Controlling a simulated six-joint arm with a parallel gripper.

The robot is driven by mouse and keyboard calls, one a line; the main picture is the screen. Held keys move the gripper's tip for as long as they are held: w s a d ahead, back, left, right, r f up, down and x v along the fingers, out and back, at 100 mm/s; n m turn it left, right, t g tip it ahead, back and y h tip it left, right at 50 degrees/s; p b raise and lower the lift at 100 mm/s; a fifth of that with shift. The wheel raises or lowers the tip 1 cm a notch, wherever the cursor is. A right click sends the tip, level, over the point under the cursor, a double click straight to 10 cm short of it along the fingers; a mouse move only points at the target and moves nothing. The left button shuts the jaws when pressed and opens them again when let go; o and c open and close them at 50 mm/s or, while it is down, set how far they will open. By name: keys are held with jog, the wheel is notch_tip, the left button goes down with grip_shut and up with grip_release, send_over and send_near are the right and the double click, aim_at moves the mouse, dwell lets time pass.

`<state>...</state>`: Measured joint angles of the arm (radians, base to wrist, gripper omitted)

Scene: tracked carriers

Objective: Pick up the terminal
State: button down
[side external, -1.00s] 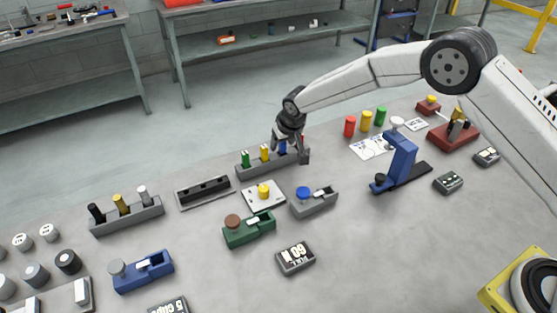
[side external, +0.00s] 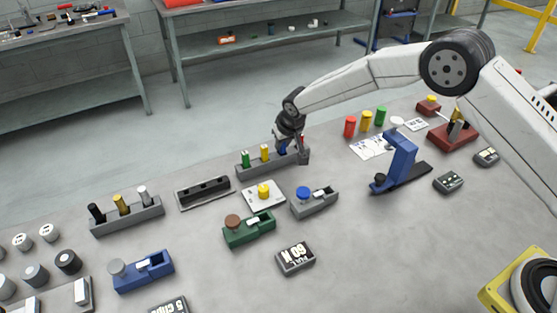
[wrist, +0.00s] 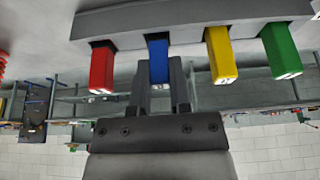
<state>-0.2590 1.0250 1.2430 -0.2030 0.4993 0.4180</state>
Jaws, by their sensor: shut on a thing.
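A grey rack (side external: 252,170) holds a row of coloured terminals. In the wrist view the red terminal (wrist: 101,70), blue terminal (wrist: 158,60), yellow terminal (wrist: 221,55) and green terminal (wrist: 281,50) stick out of the rack (wrist: 195,18). My gripper (wrist: 160,78) is shut on the blue terminal, with one finger on each side of it. The blue terminal's base still meets the rack. In the side view my gripper (side external: 290,147) is at the right part of the rack and mostly hides the blue and red terminals.
A long dark slotted tray (side external: 204,193) lies left of the rack. A white plate with a yellow knob (side external: 263,191) and a grey clamp with a blue knob (side external: 315,202) stand in front. A tall blue stand (side external: 400,160) is at the right.

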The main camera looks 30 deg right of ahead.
jog(key=shift+r, duration=0.15)
jog(key=shift+r, duration=0.45)
notch_tip(320, 180, up, 2)
jog(key=shift+r, duration=0.1)
jog(key=s+d+r, duration=0.2)
jog(key=s+r, duration=0.7)
jog(key=s, duration=0.4)
jog(key=shift+s+d+r, duration=0.3)
jog(key=shift+s+d, duration=0.05)
jog(key=shift+d, duration=0.05)
